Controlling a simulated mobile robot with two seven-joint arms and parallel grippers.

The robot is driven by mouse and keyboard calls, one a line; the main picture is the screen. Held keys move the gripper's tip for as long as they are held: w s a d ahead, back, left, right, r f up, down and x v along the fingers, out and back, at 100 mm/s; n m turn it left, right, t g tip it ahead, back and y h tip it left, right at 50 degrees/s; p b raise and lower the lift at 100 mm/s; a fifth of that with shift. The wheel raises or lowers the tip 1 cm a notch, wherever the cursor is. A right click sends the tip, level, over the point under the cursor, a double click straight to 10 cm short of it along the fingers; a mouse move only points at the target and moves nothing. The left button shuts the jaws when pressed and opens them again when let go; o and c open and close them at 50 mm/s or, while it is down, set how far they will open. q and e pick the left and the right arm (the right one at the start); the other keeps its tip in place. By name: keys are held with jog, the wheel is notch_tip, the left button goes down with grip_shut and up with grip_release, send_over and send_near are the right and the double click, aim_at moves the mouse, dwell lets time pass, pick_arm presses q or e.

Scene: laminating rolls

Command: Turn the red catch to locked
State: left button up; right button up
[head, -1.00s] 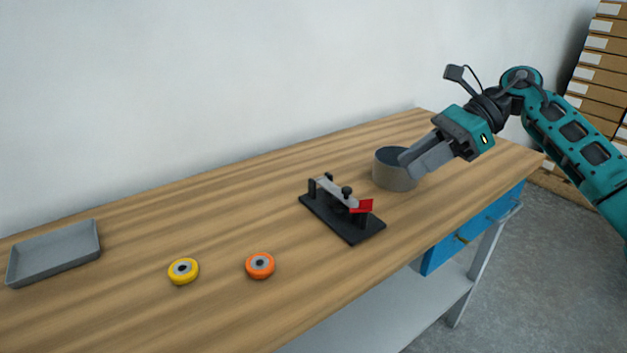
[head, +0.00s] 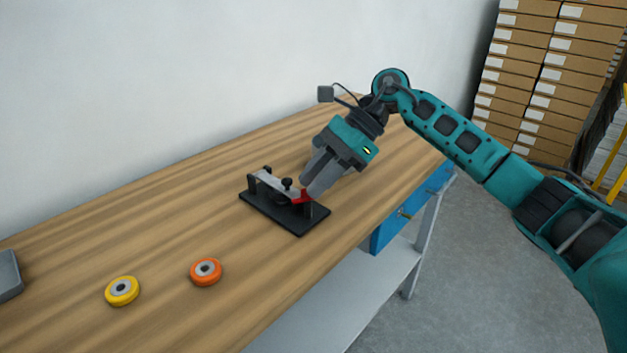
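The red catch (head: 301,197) is on the right end of a small black fixture (head: 284,217) on the wooden table. A grey bar runs along the fixture's top, with a black knob (head: 287,183) on it. My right gripper (head: 309,187) comes down from the upper right, its fingertips right at the catch and covering part of it. I cannot tell whether the fingers are closed on the catch or only beside it. My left gripper is out of view.
A yellow roll (head: 122,291) and an orange roll (head: 206,271) lie at the front left. A grey tray (head: 9,276) is cut off at the left edge. A blue drawer (head: 388,231) is under the table's right edge.

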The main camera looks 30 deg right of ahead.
jog(key=shift+a+f, duration=0.35)
grip_shut()
